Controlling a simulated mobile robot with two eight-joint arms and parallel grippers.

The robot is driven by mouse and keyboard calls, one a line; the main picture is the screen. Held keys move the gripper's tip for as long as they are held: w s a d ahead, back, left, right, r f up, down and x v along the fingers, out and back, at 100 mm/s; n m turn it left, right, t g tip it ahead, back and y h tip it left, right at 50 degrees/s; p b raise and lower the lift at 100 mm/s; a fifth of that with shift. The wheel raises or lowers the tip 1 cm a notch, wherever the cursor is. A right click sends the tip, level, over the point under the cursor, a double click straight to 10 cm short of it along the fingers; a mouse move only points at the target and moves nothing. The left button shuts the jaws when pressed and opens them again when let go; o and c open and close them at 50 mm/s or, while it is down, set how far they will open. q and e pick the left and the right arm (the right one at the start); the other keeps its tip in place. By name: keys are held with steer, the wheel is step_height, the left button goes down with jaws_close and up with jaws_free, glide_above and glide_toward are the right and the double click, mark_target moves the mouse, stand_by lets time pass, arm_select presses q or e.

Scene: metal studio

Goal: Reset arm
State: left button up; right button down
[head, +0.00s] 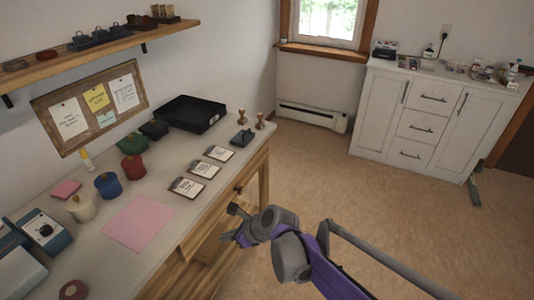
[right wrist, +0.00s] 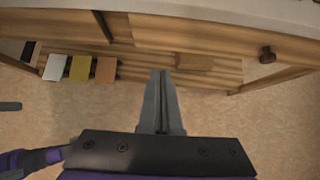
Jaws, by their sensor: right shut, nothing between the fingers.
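My right arm, purple and grey, reaches in from the bottom right of the head view. Its right gripper (head: 236,224) is beside the front edge of the workbench (head: 222,191), apart from the things on top. In the right wrist view the right gripper (right wrist: 161,75) has its fingers together with nothing between them. It points toward the bench's lower slatted shelf (right wrist: 222,69). My left gripper is not in the head view.
The bench carries several jars, clipboards, a pink sheet (head: 140,222) and a black tray (head: 190,113). A white cabinet (head: 420,118) stands at the back right. The floor (head: 340,185) between them is clear. Coloured blocks (right wrist: 80,68) lie on the lower shelf.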

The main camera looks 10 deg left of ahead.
steer(key=s+d+r+n+t+h, duration=0.1)
steer(key=s+d+n, duration=0.15)
steer(key=d, duration=0.45)
steer(key=s+d+r+n+h, duration=0.1)
steer(key=d+n, duration=0.3)
steer(key=d, duration=0.3)
steer(key=s+d+f+n+t+h, duration=0.1)
steer(key=s+d+f+n+h, duration=0.15)
steer(key=s+d+n, duration=0.75)
steer(key=s+d+f+n+h, duration=0.2)
steer(key=s+d+n+h, duration=0.2)
steer(key=s+d, duration=0.7)
arm_select(q)
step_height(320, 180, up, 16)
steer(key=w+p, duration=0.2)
steer(key=p, duration=1.2)
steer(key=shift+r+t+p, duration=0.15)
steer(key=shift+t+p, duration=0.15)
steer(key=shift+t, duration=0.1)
arm_select(e)
steer(key=w+d+r, duration=0.1)
steer(key=w+r, duration=0.1)
steer(key=r, duration=0.6)
steer(key=w+d+r+t, duration=0.1)
steer(key=w+d+r, duration=0.1)
steer(key=r, duration=0.6)
steer(key=shift+w+d+r, duration=0.15)
steer(key=shift+w+r, duration=0.05)
steer(key=shift+w, duration=0.1)
